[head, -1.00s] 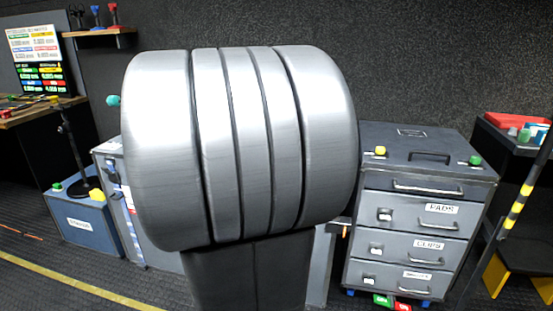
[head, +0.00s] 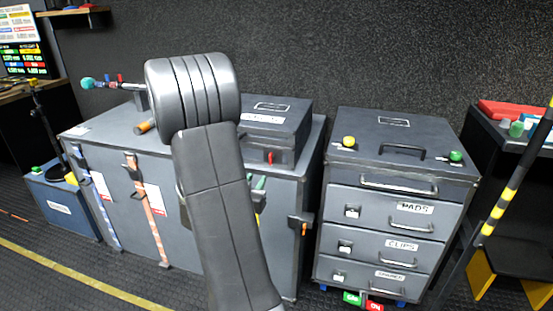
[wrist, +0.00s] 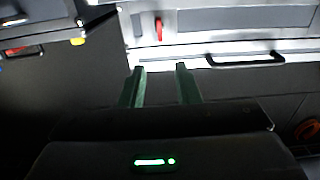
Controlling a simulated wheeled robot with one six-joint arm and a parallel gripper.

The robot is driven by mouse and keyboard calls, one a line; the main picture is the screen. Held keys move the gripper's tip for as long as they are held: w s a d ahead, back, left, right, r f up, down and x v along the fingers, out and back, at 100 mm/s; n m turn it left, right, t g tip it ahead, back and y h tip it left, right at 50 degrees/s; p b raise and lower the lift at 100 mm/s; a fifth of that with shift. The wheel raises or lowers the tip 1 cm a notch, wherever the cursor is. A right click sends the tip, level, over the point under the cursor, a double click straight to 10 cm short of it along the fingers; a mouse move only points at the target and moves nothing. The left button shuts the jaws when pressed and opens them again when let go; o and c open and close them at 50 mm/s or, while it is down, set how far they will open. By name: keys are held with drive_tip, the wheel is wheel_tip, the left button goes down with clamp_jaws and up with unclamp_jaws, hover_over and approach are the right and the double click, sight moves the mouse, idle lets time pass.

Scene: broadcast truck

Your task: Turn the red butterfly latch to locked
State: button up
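The red butterfly latch (head: 270,157) is small and sits on the front face of a small grey case (head: 285,130). That case stands on a large grey trunk (head: 315,150). In the wrist view the latch (wrist: 159,29) shows as a narrow red piece, looking upright, above the fingertips. My gripper (wrist: 160,68) has two green fingers apart with nothing between them. It is clear of the latch, with a gap in the picture. In the head view my arm hides most of the gripper; only green finger parts (head: 259,188) show below the latch.
A black handle (wrist: 245,60) is right of the fingers in the wrist view. A grey drawer cabinet (head: 395,190) stands right of the trunk. A striped pole (head: 505,205) stands further right. A strapped case side (head: 120,190) is at left. Dark floor lies in front.

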sight(270, 158)
drive_tip(key=x, duration=1.3)
clamp_jaws()
